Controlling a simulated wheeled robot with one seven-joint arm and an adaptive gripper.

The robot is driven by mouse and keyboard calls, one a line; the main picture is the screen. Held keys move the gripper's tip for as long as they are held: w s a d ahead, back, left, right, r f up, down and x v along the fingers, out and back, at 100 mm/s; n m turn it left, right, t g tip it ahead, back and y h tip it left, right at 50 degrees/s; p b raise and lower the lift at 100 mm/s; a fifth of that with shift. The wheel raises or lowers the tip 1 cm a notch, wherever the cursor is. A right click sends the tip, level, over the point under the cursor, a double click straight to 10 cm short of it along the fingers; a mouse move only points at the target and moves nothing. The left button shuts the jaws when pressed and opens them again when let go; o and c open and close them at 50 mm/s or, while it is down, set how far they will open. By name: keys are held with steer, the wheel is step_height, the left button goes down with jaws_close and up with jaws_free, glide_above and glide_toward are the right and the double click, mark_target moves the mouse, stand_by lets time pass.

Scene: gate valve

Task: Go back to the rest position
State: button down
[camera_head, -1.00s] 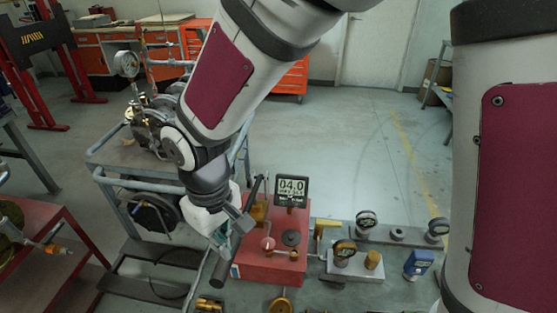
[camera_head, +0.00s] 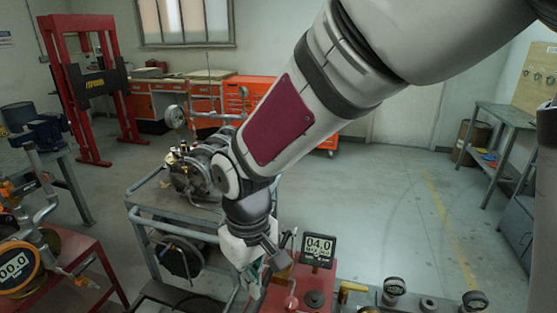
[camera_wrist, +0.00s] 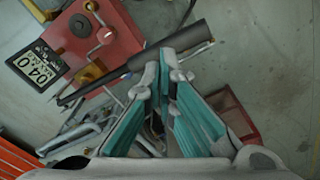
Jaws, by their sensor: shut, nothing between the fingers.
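My gripper (camera_head: 256,279) hangs at the lower middle of the head view, left of the digital gauge (camera_head: 318,250). The gauge stands on a red block (camera_head: 283,292) and reads 04.0. The wrist view shows my gripper's teal-lined fingers (camera_wrist: 163,72), shut with nothing between the tips. A black bar handle (camera_wrist: 170,48) passes just beyond the fingertips in that view; I cannot tell the gap. The red block (camera_wrist: 112,40) and gauge (camera_wrist: 38,66) show at the wrist view's upper left. The block's lower part is cut off in the head view.
A grey cart (camera_head: 136,212) with a pump-like machine (camera_head: 196,172) stands behind and left of my gripper. A red bench (camera_head: 84,262) is at the left. Small gauges (camera_head: 394,288) stand on a plate at lower right. Open floor (camera_head: 400,200) lies behind.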

steer(key=d+r+m+t+b, duration=0.2)
steer(key=d+r+m+t, duration=0.15)
steer(key=d+r, duration=0.75)
steer(key=s+d+r+m+t+b, duration=0.1)
steer(key=s+d+r+m+t, duration=0.1)
steer(key=s+d+m, duration=0.2)
steer(key=s+d, duration=0.3)
steer(key=d, duration=0.3)
steer(key=shift+d, duration=0.2)
